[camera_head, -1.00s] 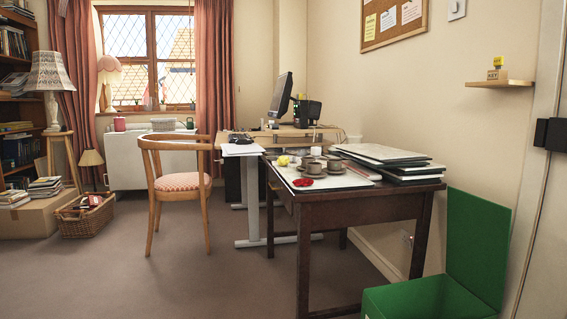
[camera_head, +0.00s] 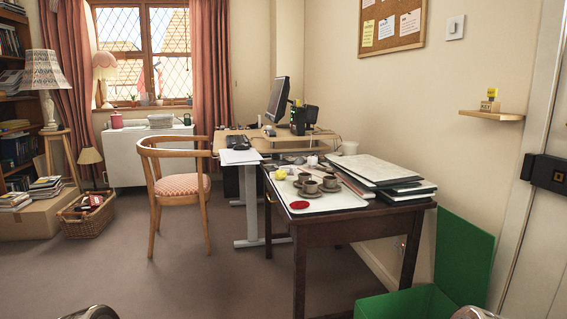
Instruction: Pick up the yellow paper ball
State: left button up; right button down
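The yellow paper ball (camera_head: 281,174) is small and pale. It lies at the left part of the dark wooden table (camera_head: 340,232), on or at the edge of a white sheet or board (camera_head: 345,199). Several brown cups on saucers (camera_head: 310,186) stand just right of it, and a red flat item (camera_head: 299,205) lies nearer the front edge. Only rounded metallic parts of my own body show at the bottom left and bottom right edges. Neither gripper's fingers can be seen, and nothing of mine is near the ball.
A stack of dark folders (camera_head: 400,187) covers the table's right side. An open green box (camera_head: 465,250) stands on the floor at the right. A wooden chair (camera_head: 176,184) stands left of the table. The carpet (camera_head: 190,265) in front is clear.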

aim_at(280, 175)
jog(key=i+j+z, duration=0.15)
jog(key=z, duration=0.25)
jog(key=i+j+z, duration=0.15)
jog(key=z, duration=0.3)
jog(key=j, duration=0.1)
